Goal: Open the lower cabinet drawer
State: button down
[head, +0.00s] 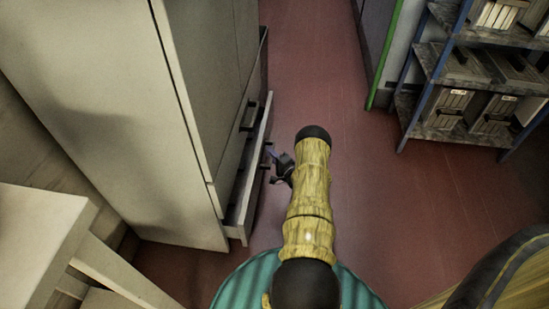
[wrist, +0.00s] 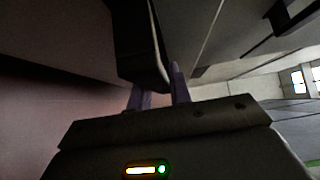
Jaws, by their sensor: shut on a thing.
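The pale cabinet (head: 120,110) stands at the left in the head view. Its lower drawer (head: 240,212) is partly out, with a narrow strip of its inside showing behind the front panel. My gripper (head: 272,160) is at the outer face of that drawer, at its handle (head: 267,153), and my arm partly covers the view beside it. In the wrist view my gripper (wrist: 160,92) has its two purple fingers on either side of the dark handle (wrist: 148,75), shut on it. The exact contact is dim and hard to see.
Another dark handle (head: 249,116) sits higher on the cabinet. Reddish floor (head: 400,205) is open right of my arm. A blue-framed shelf (head: 465,75) with boxes stands at the upper right. A white table (head: 40,240) is at the lower left.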

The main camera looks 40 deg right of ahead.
jog(key=s+d+b, duration=0.1)
jog(key=s+d, duration=1.1)
jog(key=d, duration=0.1)
jog(key=shift+s+b, duration=0.35)
jog(key=shift+s, duration=0.05)
jog(key=shift+s+d, duration=0.1)
jog(key=c, duration=1.3)
grip_release()
jog(key=s+p, duration=0.6)
jog(key=s, duration=1.1)
jog(key=shift+s, duration=0.1)
jog(key=shift+s, duration=0.1)
